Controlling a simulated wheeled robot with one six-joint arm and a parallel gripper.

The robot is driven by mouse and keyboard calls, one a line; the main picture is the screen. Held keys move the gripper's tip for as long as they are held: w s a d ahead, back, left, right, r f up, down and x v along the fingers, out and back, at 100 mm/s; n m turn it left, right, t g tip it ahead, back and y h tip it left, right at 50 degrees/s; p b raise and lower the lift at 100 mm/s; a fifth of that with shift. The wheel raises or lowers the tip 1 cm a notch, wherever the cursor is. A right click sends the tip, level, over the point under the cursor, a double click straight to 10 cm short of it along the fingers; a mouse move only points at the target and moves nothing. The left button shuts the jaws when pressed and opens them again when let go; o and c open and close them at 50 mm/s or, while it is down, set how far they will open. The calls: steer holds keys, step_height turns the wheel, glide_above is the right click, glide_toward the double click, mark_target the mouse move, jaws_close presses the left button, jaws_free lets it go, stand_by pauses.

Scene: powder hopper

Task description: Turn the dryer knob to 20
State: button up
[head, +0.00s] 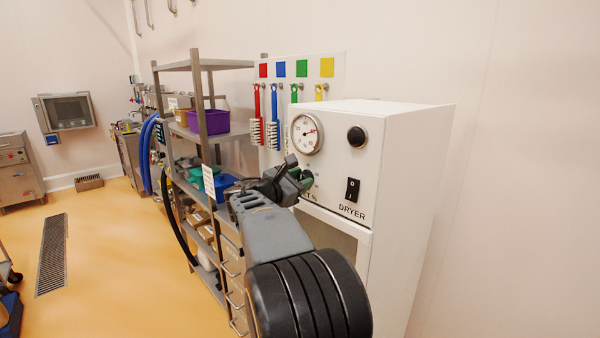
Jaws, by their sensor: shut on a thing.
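The white dryer (400,150) stands at the right, with "DRYER" lettered on its front panel. A round gauge (307,134) with a red needle sits at the panel's upper left. Below the gauge is the dryer knob (307,179), mostly hidden by my gripper; a bit of green shows there, and "T %" is readable under it. My gripper (297,177) is shut on the knob. The knob's pointer and scale numbers are hidden, so its setting cannot be read.
A round black button (357,136) and a black rocker switch (352,189) are right of the knob. Brushes (273,120) hang on a colour-coded board behind the dryer. A metal shelf rack (205,130) with bins stands left. Yellow floor (120,260) is open at left.

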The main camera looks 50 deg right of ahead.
steer(key=shift+n+p, duration=0.5)
steer(key=shift+n, duration=0.2)
steer(key=o, duration=0.9)
steer(key=a+b, duration=0.1)
steer(key=a, duration=0.6)
steer(key=a+b, duration=0.1)
steer(key=a, duration=0.6)
steer(key=shift+w, duration=0.2)
steer(key=shift+d, duration=0.1)
